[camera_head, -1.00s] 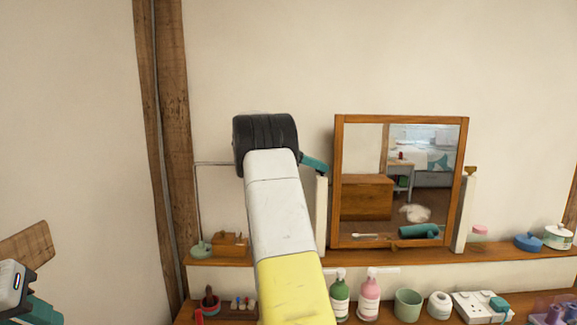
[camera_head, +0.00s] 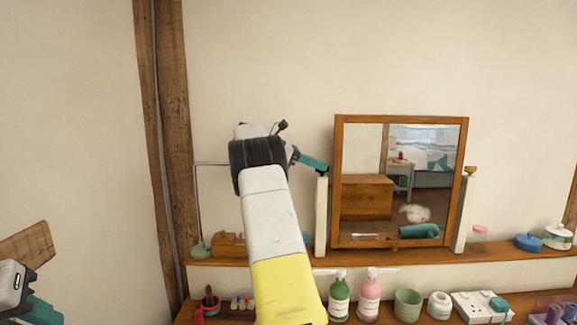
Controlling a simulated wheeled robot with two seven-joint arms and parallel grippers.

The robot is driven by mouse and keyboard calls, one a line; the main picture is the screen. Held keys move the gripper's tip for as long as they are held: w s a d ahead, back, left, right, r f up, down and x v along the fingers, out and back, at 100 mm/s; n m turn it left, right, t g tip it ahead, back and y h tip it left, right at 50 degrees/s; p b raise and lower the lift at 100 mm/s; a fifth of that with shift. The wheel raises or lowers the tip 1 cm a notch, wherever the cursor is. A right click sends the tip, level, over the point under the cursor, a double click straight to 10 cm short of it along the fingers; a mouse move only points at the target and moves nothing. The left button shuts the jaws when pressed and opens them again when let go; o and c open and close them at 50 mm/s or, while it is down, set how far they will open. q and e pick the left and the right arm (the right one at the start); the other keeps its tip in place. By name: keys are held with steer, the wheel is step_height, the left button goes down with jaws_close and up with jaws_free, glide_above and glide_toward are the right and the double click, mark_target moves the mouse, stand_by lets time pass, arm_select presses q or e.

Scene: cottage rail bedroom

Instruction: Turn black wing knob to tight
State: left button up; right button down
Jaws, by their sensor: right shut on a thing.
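A wood-framed tilting mirror (camera_head: 340,215) stands on the shelf between two white posts. My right gripper (camera_head: 322,168) reaches in from the left at the top of the left post (camera_head: 321,215). Its teal fingers are shut on the black wing knob there, beside the mirror frame. The knob is almost wholly hidden by the fingers, so its angle cannot be made out. My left gripper (camera_head: 40,309) is partly in view at the lower left edge, away from the mirror; its jaws do not show clearly.
A brown knob (camera_head: 471,170) tops the right post. The wall above is clear.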

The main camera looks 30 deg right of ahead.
steer(key=shift+m+g+y, duration=0.3)
steer(key=shift+m+g, duration=0.3)
steer(key=c, duration=1.6)
jaws_free()
steer(key=shift+r, duration=1.8)
steer(key=s+a, duration=0.3)
steer(key=s, duration=0.1)
steer(key=s+a+r, duration=0.1)
steer(key=s+a, duration=0.2)
steer(key=s, duration=0.1)
steer(key=s+a, duration=0.4)
steer(key=shift+s+a+r, duration=0.1)
steer(key=shift+r, duration=0.1)
